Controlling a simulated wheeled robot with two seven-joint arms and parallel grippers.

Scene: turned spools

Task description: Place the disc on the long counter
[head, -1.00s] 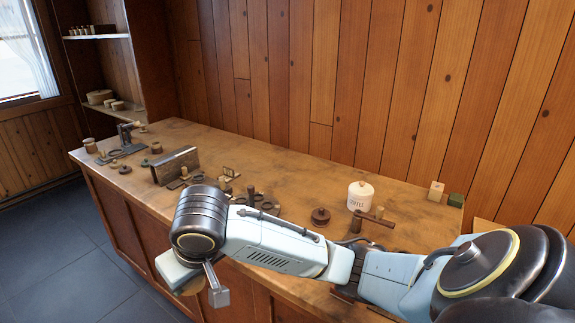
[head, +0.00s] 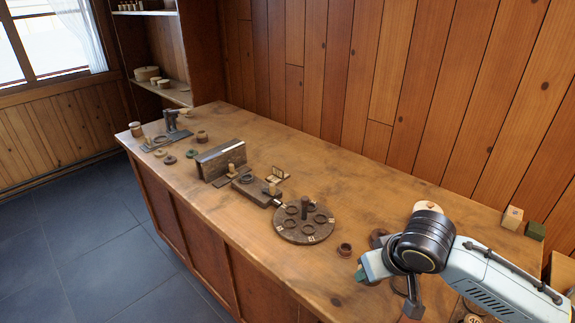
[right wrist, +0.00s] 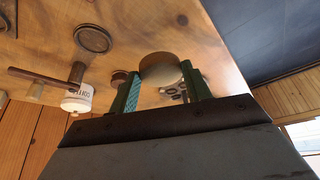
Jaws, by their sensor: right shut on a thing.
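My right gripper (right wrist: 161,72) is shut on a round brown wooden disc (right wrist: 160,66), which sits between its two green fingers in the right wrist view. The disc appears to be above the long wooden counter (head: 300,160); I cannot tell whether it touches the top. The counter also shows in the right wrist view (right wrist: 210,40). My left gripper is not in view.
A round tray with rings (head: 303,238), a small dark spool (head: 345,250), an upright wooden block (head: 220,160) and small rings stand on the counter. Two cubes (head: 512,217) stand at the back right. The counter's back middle is clear.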

